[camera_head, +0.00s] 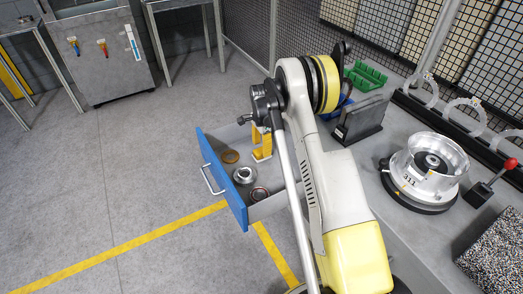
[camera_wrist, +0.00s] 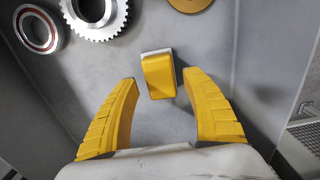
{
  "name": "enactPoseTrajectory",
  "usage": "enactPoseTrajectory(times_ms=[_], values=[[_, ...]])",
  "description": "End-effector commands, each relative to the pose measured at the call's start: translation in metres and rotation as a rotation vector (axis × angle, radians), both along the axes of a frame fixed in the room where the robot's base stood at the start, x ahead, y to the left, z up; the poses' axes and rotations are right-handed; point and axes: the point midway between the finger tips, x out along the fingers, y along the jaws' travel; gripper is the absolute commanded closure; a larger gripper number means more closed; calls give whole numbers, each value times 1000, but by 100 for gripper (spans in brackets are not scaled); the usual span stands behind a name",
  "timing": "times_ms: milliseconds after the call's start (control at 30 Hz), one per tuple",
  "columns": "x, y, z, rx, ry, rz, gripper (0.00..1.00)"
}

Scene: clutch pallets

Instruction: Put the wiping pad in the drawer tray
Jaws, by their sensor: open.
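A small yellow block with a pale grey edge, apparently the wiping pad (camera_wrist: 158,78), shows between my finger tips in the wrist view, clear of both fingers. My gripper (camera_wrist: 160,80) is open, its two yellow fingers spread on either side. In the head view my gripper (camera_head: 261,143) is low inside the open blue-fronted drawer; I cannot pick the pad out there. The grey drawer tray (camera_head: 274,207) is pulled out. Whether the pad rests fully on the tray floor is hard to tell.
The bench right of my arm holds a clutch unit (camera_head: 430,165) and a green bin (camera_head: 366,76).

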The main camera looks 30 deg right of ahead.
Motion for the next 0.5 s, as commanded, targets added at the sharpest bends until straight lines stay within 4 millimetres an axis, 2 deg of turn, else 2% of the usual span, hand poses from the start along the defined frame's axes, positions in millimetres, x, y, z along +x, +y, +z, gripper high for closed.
enactPoseTrajectory(times_ms=[33, 200, 300, 500], values=[[0, 0, 18, 0, 0, 0, 43], [0, 0, 56, 0, 0, 0, 43], [0, 0, 74, 0, 0, 0, 43], [0, 1, 95, -1, -3, 8, 43]])
